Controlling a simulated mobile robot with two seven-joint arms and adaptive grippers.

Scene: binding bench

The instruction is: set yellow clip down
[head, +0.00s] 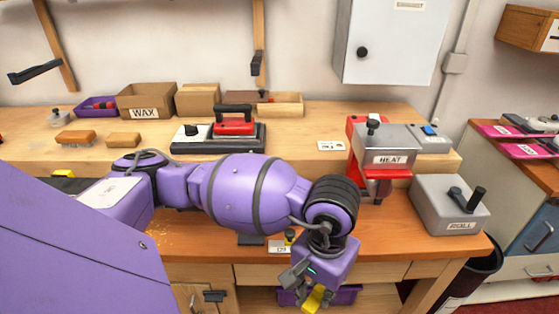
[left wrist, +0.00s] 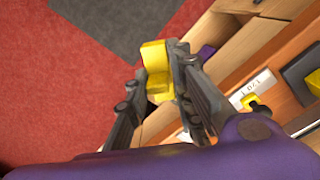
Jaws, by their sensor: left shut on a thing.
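The yellow clip (head: 313,299) is at the bottom centre of the head view, in front of the bench's front edge. My left gripper (head: 306,285) is shut on it. In the left wrist view the yellow clip (left wrist: 155,58) sits between the two fingertips of my left gripper (left wrist: 160,76), with the red and grey floor beyond it. Part of the clip is hidden by the fingers. My right gripper is not in view.
The wooden bench (head: 400,232) has a grey ROLL unit (head: 450,205) and a HEAT press (head: 387,152) on its right. A purple bin (head: 347,294) is below the bench top. My left arm crosses the bench.

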